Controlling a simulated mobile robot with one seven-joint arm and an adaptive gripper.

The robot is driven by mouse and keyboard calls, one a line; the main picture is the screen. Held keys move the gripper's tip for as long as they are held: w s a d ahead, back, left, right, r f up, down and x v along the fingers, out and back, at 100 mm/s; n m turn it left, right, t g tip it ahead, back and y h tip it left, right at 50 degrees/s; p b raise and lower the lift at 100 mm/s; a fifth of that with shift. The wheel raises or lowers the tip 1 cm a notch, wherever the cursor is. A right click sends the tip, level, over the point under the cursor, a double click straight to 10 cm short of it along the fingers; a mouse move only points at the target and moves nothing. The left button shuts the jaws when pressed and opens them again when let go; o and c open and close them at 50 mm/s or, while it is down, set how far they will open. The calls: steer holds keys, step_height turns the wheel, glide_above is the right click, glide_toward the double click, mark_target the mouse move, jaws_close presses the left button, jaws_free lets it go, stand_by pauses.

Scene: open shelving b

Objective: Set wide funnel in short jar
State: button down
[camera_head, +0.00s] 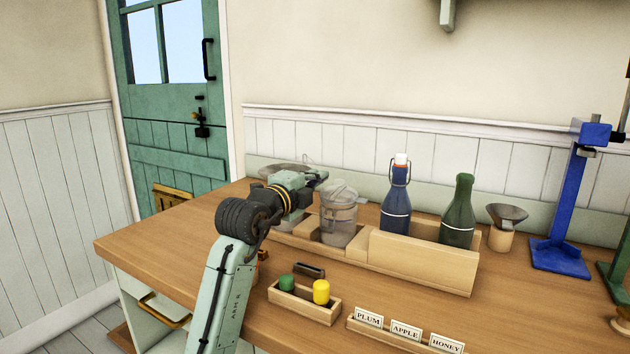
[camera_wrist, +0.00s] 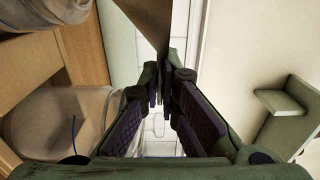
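The wide funnel (camera_head: 280,168) is a shallow grey cone seen behind my arm in the head view, left of my fingertips. In the wrist view its brown-grey wall (camera_wrist: 148,30) narrows to an edge between my fingers. My gripper (camera_head: 322,175) is nearly closed on that edge, above the wooden rack; the fingertips also show in the wrist view (camera_wrist: 161,90). A clear glass jar (camera_head: 338,217) stands upright in the rack, just below and right of the gripper, and shows in the wrist view (camera_wrist: 55,115). I cannot tell whether it is the short jar; my arm hides part of the rack.
The rack (camera_head: 420,262) also holds a blue bottle (camera_head: 396,205) and a green bottle (camera_head: 458,212). Another funnel (camera_head: 507,214) sits on a wooden stand at right, near a blue stand (camera_head: 562,215). A small tray (camera_head: 303,305) and a label holder (camera_head: 400,338) lie in front.

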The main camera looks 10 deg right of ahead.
steer(key=shift+s+f+b, duration=0.1)
steer(key=shift+f+b, duration=0.5)
steer(key=shift+f, duration=0.05)
steer(key=c, duration=1.7)
jaws_free()
steer(key=shift+d+f, duration=0.15)
steer(key=shift+s+a+f, duration=0.1)
steer(key=shift+s+a, duration=0.3)
steer(key=shift+s, duration=0.1)
steer(key=v, duration=0.4)
steer(key=r+v, duration=0.1)
steer(key=v, duration=0.2)
steer(key=shift+a+r, duration=0.1)
steer(key=shift+a, duration=0.05)
